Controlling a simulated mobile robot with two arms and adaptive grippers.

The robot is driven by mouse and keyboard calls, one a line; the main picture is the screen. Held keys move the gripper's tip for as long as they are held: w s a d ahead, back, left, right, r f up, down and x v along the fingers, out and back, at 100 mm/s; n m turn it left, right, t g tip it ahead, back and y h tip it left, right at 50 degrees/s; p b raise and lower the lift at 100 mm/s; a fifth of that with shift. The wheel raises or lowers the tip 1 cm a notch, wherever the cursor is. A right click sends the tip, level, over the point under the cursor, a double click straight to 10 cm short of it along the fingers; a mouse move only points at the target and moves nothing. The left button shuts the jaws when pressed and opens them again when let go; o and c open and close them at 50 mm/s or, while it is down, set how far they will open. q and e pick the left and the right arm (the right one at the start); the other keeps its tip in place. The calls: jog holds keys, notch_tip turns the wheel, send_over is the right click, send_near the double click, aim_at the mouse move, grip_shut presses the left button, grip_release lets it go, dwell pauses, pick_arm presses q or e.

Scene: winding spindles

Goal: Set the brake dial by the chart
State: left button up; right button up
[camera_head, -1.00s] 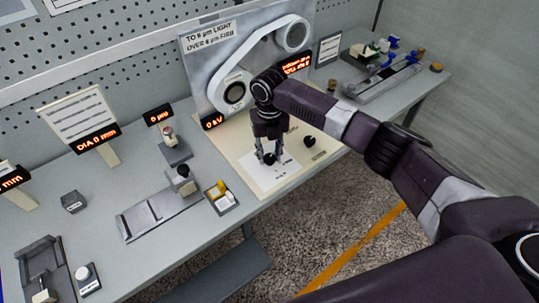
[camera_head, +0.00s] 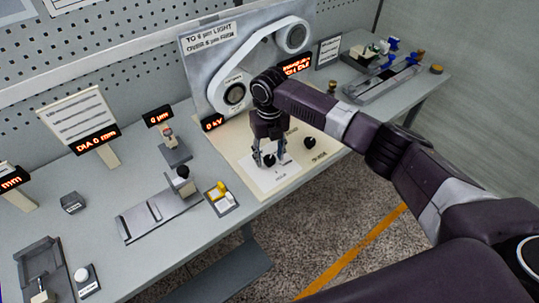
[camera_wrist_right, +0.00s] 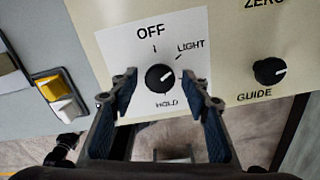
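The brake dial (camera_wrist_right: 159,78) is a round black knob with a white pointer mark, on a white plate (camera_wrist_right: 196,35) lettered OFF, LIGHT and HOLD. One label on the right is hidden by a finger. The pointer slants to the upper right, roughly towards LIGHT. The dial also shows in the head view (camera_head: 269,160). My right gripper (camera_wrist_right: 167,90) is open, with one finger on each side of the dial and visible gaps to it. The chart (camera_head: 209,38) on the upright panel reads "TO 8 µm LIGHT, OVER 8 µm FIRM". My left gripper is out of view.
A second black knob, GUIDE (camera_wrist_right: 269,71), sits to the right of the dial. A yellow-and-white switch (camera_head: 219,193) stands to the left. A small µm display (camera_head: 159,117) and a 0 kV display (camera_head: 213,123) are lit behind. Bench front edge is close.

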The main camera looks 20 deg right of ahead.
aim_at(270, 159)
notch_tip(270, 159, up, 12)
dwell(0.7)
jog(key=shift+f, duration=0.1)
dwell(0.3)
